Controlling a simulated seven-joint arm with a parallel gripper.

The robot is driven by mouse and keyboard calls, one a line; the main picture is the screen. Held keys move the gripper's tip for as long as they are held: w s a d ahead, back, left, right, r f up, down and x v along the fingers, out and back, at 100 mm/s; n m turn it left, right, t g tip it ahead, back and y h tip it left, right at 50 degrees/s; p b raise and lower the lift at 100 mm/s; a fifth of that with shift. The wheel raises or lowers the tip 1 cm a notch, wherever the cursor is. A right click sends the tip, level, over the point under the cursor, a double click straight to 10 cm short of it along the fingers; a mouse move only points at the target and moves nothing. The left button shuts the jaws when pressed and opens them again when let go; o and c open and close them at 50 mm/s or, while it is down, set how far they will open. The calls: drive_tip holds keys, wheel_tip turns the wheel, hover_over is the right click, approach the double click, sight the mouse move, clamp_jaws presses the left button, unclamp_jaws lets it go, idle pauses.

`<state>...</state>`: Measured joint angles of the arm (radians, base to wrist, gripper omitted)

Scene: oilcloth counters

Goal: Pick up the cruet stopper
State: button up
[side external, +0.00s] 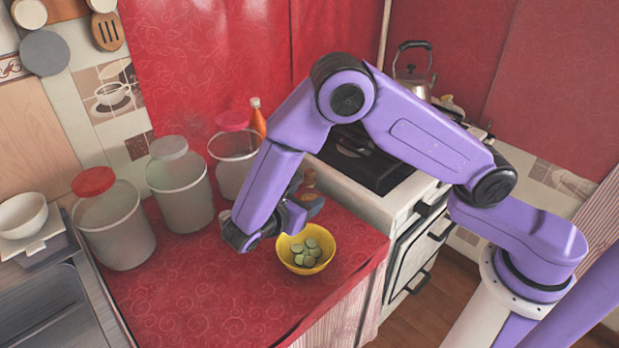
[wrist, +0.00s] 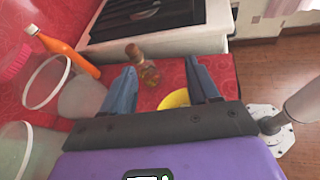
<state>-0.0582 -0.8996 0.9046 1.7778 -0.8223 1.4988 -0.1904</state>
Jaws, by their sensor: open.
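The cruet stopper (wrist: 133,52) is a brown knob on top of a small glass cruet (wrist: 149,74) in the wrist view. The cruet stands on the red counter near its stove-side edge. In the side external view the stopper (side external: 310,177) shows just behind my gripper (side external: 306,197), and the cruet below is mostly hidden. My gripper (wrist: 160,69) is open, with nothing held. In the wrist view its two blue-grey fingers are spread wide, and the stopper appears in the gap, nearer the left finger. I cannot tell how far beyond the fingertips it is.
A yellow bowl (side external: 329,243) of green slices stands close to my gripper, partly behind the right finger in the wrist view. Lidded canisters (side external: 180,190) and an orange bottle (side external: 258,120) stand along the wall. A stove (side external: 375,195) adjoins the counter.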

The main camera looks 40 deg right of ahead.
sight(307, 176)
drive_tip(key=w+a+f+n+t+h, duration=0.3)
drive_tip(key=f, duration=0.2)
drive_tip(key=shift+n+t, duration=0.3)
drive_tip(key=shift+w+f+x, duration=0.1)
drive_tip(key=shift+f+x, duration=0.15)
drive_tip(key=shift+x, duration=2.7)
drive_tip(key=shift+w+f+x, duration=0.1)
drive_tip(key=shift+f+x, duration=0.2)
drive_tip(key=shift+x, duration=2.7)
drive_tip(key=shift+w+f+x, duration=0.1)
drive_tip(key=shift+f+x, duration=0.15)
drive_tip(key=shift+x, duration=2.7)
drive_tip(key=shift+a, duration=0.2)
drive_tip(key=c, duration=1)
